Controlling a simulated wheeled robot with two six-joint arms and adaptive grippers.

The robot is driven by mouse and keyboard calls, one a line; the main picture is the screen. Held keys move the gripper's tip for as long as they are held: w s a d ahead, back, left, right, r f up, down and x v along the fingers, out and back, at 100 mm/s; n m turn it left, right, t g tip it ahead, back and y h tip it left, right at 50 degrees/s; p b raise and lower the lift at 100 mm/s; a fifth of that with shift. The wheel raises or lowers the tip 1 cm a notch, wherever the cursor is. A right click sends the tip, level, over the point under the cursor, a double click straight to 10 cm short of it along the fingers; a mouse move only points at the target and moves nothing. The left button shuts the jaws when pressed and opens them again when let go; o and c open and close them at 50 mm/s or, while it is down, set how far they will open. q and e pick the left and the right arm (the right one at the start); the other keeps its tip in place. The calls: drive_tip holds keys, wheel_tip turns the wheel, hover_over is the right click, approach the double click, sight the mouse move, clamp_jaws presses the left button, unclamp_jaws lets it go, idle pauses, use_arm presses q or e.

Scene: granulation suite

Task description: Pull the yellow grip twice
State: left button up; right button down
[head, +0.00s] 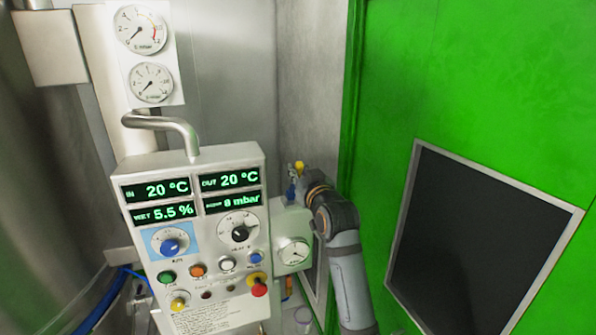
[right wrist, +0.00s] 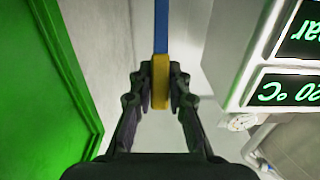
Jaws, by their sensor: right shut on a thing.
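The yellow grip (right wrist: 160,84) hangs at the lower end of a blue strap (right wrist: 161,27) in the right wrist view. My right gripper (right wrist: 160,88) is shut on the yellow grip, one finger on each side of it. In the head view a small yellow piece (head: 299,167) shows above my right arm, behind the right edge of the control panel; the right fingers are hard to make out there. My left gripper is not in view.
The control panel (head: 205,291) with displays, knobs and a red button stands left of my right arm. A small dial gauge (head: 293,252) sits close beside the arm. A green door (head: 480,70) with a dark window (head: 480,235) is on the right. Two pressure gauges (head: 139,30) are at upper left.

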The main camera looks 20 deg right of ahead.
drive_tip(key=shift+s+f, duration=0.2)
drive_tip(key=shift+f, duration=0.25)
drive_tip(key=shift+s+f+b, duration=0.15)
drive_tip(key=shift+s+f, duration=0.15)
drive_tip(key=shift+s, duration=0.2)
drive_tip(key=shift+s+f+b, duration=0.15)
drive_tip(key=shift+s+f, duration=0.15)
drive_tip(key=shift+s, duration=0.2)
drive_tip(key=shift+s+f+b, duration=0.7)
drive_tip(key=shift+s+f, duration=0.15)
drive_tip(key=shift+f, duration=0.25)
